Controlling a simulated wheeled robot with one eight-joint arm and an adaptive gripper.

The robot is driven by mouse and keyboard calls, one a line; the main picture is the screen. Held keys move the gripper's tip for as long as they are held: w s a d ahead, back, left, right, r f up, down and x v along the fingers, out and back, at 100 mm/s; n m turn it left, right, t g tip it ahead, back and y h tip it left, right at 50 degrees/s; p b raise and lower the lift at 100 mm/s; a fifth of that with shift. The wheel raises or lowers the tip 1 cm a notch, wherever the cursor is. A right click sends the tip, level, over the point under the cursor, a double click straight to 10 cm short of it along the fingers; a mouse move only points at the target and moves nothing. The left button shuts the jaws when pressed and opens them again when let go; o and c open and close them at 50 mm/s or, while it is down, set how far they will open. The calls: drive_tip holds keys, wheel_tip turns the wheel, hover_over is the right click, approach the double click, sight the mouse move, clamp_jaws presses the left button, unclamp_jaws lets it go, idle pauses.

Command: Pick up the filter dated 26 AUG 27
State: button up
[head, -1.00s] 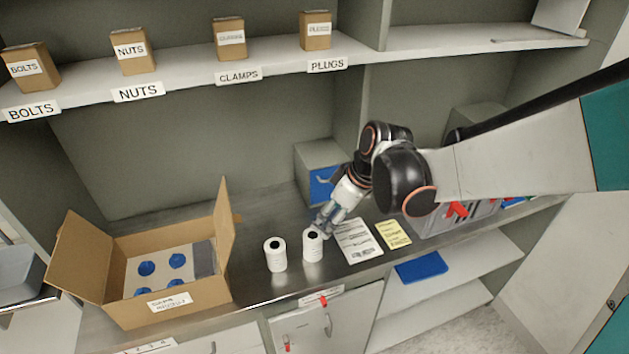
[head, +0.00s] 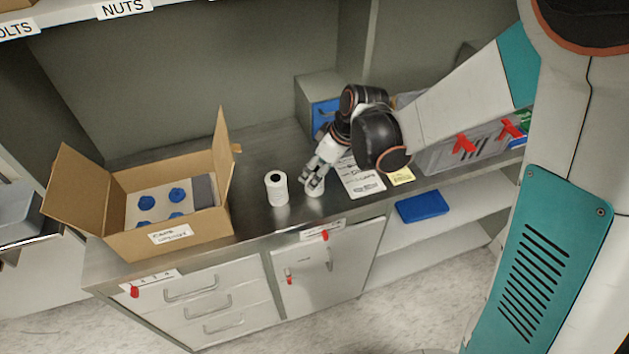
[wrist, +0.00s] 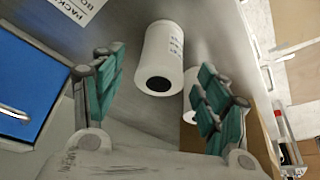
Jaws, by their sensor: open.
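Two white cylindrical filters with dark holes in their ends stand on the metal counter. The left filter (head: 277,190) is clear of my gripper. The right filter (head: 315,188) is partly hidden by my gripper (head: 311,179), which is right at it. In the wrist view, one filter (wrist: 165,50) lies between and a little beyond the open green-padded fingers of my gripper (wrist: 160,68), with small print on its side too small to read. The other filter (wrist: 189,100) is partly hidden behind the right finger. I cannot read either filter's date.
An open cardboard box (head: 170,240) with blue caps stands left of the filters. A paper sheet (head: 362,180) and a yellow note (head: 402,176) lie to the right. A grey box with a blue front (head: 322,112) stands behind. The counter's front edge is close to the filters.

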drive_tip(key=b+x, duration=0.1)
drive_tip(key=x, duration=0.2)
drive_tip(key=shift+a+f, duration=0.1)
drive_tip(key=shift+f, duration=0.2)
drive_tip(key=c, duration=1.2)
drive_tip(key=shift+r, duration=0.1)
